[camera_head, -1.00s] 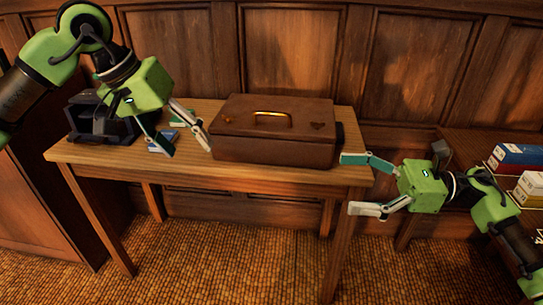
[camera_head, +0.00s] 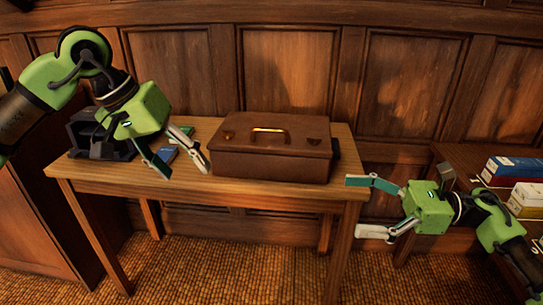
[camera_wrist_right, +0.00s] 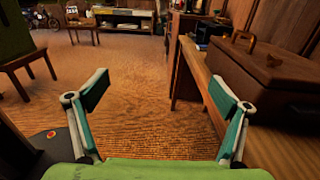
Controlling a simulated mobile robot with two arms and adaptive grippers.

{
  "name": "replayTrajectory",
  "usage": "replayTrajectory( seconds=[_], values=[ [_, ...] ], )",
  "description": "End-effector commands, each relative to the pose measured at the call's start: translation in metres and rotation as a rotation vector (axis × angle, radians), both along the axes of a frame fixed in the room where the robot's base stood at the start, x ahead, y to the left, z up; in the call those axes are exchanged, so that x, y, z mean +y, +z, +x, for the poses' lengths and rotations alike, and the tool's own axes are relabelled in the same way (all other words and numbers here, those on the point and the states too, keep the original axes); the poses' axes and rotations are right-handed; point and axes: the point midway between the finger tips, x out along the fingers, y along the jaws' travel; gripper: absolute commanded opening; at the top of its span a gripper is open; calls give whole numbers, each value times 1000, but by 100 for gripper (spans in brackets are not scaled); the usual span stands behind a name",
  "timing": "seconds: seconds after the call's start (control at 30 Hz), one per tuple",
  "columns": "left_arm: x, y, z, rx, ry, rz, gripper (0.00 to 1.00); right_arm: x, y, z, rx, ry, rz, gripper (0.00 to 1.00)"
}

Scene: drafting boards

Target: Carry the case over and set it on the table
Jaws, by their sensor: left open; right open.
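The brown case (camera_head: 270,158) with a brass handle rests upright and closed on the wooden table (camera_head: 200,185). In the right wrist view the case (camera_wrist_right: 275,75) stands at the upper right, on the table top. My left gripper (camera_head: 182,170) is open and empty, just left of the case and in front of a blue item. My right gripper (camera_head: 366,207) is open and empty, off the table's right front corner and apart from the case. In the right wrist view its two fingers (camera_wrist_right: 158,95) are spread with only floor between them.
A dark holder (camera_head: 98,135) and a blue box (camera_head: 167,154) sit at the table's left end. A side shelf at right bears blue and white boxes (camera_head: 513,168) and a yellow-white box (camera_head: 526,200). Wood panelling stands behind.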

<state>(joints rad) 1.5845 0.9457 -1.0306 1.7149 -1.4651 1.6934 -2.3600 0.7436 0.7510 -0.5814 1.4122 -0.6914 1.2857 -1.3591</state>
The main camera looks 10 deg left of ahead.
Motion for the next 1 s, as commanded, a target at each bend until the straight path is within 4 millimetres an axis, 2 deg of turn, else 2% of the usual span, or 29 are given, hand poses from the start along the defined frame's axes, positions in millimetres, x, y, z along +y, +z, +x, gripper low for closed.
replayTrajectory(
  seconds=[0.2, 0.4, 1.0],
  values=[
    [0, -1, 0, 0, 0, 0, 56, -38, -3, 1, 0, -4, 1, 93],
    [0, -1, 0, 0, 0, 0, 56, -56, -4, 0, -1, 0, 1, 93],
    [0, 7, 0, 0, 0, 0, 56, -58, 4, 0, -3, -1, 0, 93]
  ],
)
